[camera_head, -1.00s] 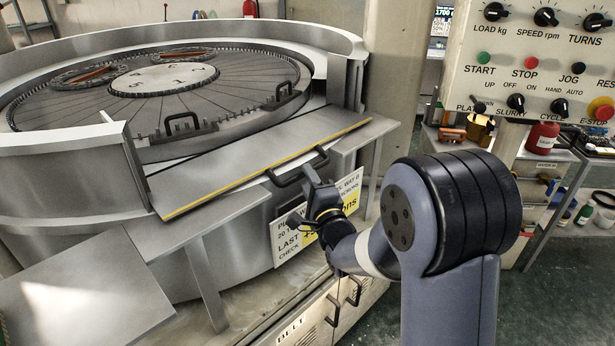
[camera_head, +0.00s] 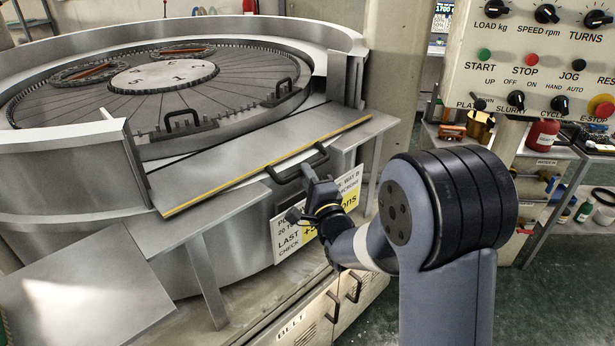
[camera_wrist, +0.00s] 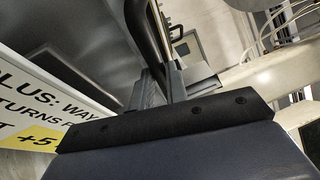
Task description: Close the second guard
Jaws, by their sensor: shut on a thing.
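A flat steel guard panel (camera_head: 255,155) with a yellow strip along its front edge lies folded outward, close to flat, in front of the gap in the machine's round wall. Its black bar handle (camera_head: 285,176) is near the front edge. My gripper (camera_head: 308,174) is shut on this handle from the front right. In the wrist view, the fingers (camera_wrist: 160,88) close around the dark handle bar (camera_wrist: 146,35). The fingertips are partly hidden there by the bar.
The lapping plate (camera_head: 200,100) with its dark handled pieces lies behind the guard. A steel wall (camera_head: 60,165) bounds the gap on the left. Another flat steel panel (camera_head: 85,290) is at lower left. A control panel (camera_head: 540,60) hangs right, above a shelf with bottles.

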